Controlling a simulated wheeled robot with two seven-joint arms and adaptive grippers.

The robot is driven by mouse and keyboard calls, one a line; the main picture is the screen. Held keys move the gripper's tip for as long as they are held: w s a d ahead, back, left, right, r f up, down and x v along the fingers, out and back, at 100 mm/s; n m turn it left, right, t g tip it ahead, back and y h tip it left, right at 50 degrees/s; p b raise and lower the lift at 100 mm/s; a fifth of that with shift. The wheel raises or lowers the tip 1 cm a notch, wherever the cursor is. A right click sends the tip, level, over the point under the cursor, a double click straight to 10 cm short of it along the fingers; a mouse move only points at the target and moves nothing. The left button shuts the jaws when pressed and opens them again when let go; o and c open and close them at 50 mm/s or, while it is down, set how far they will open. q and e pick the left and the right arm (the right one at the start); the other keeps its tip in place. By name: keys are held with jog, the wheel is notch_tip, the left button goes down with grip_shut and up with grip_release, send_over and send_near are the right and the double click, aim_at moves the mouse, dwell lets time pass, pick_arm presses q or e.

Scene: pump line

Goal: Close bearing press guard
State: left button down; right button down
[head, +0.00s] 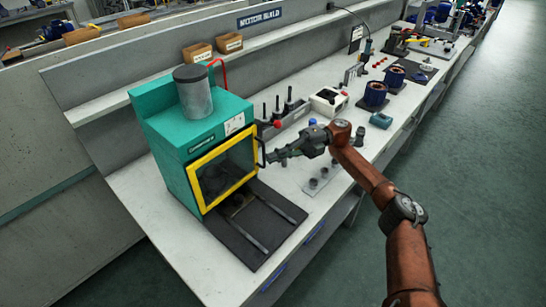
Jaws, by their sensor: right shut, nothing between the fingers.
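The bearing press (172,140) is a green cabinet with a grey cylinder on top, standing on the white bench. Its guard (223,174) is a clear panel in a yellow frame on the front face; it appears to cover the press opening, though I cannot tell if it is fully down. A dark handle (261,153) sits at the frame's right edge. My right gripper (271,158) is shut and empty, its fingertips at or very near the handle; contact is unclear. My left gripper is not in view.
A dark plate with rails (256,222) extends in front of the press. A grey tray with small parts (322,180) lies below my right arm. A white box (328,101) and copper-wound motor parts (375,94) stand further along. The green floor at right is clear.

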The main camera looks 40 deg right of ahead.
jog(key=shift+w+d+r+m+t, duration=0.15)
jog(key=shift+w+r+t, duration=0.15)
jog(key=shift+w, duration=0.2)
jog(key=shift+w+d+r+m+t, duration=0.15)
jog(key=shift+w+r+t, duration=0.15)
jog(key=shift+w, duration=0.2)
notch_tip(320, 180, up, 9)
jog(key=s+g, duration=0.1)
jog(key=s, duration=0.1)
jog(key=shift+a, duration=0.2)
